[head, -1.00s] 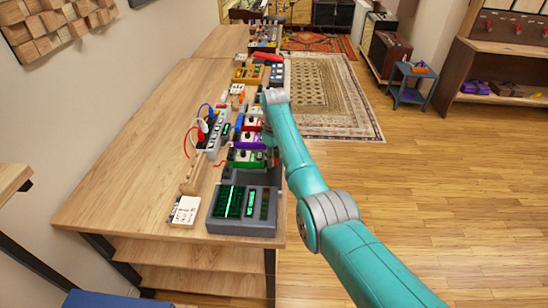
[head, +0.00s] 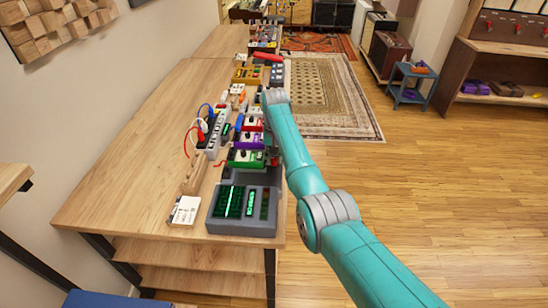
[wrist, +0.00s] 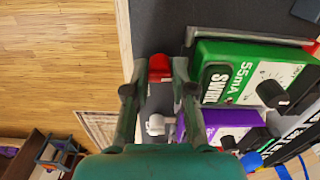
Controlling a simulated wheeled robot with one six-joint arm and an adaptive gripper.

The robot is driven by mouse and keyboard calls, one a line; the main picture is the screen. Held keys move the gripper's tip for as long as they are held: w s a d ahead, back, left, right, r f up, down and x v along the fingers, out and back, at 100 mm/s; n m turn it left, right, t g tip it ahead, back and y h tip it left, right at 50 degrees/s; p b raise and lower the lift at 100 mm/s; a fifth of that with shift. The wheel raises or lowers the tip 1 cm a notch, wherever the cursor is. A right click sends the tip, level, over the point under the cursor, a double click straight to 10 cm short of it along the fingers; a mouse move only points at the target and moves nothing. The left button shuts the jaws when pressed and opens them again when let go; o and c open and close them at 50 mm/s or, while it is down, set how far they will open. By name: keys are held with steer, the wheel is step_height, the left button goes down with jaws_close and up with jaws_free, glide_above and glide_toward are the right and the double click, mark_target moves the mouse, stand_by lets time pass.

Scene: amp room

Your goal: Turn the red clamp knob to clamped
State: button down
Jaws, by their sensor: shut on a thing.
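The red clamp knob (wrist: 160,66) shows in the wrist view at the edge of a dark board, between my fingertips. My gripper (wrist: 159,75) is shut on it, with one finger on each side. How far the knob is turned cannot be told from here. In the head view my forearm hides most of the gripper, and the knob is not clearly seen there. A green pedal (wrist: 240,72) lettered SWIRL sits on the board just right of the knob in the wrist view.
A purple pedal (wrist: 207,124) and a white part (wrist: 155,124) are close to my fingers. A grey meter (head: 212,222) with green displays stands at the near end of the wooden bench (head: 120,190). Open floor (head: 420,190) lies to the right.

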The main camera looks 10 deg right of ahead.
steer(key=shift+m, duration=0.6)
steer(key=c, duration=1)
jaws_free()
steer(key=shift+o, duration=0.2)
steer(key=shift+n, duration=0.3)
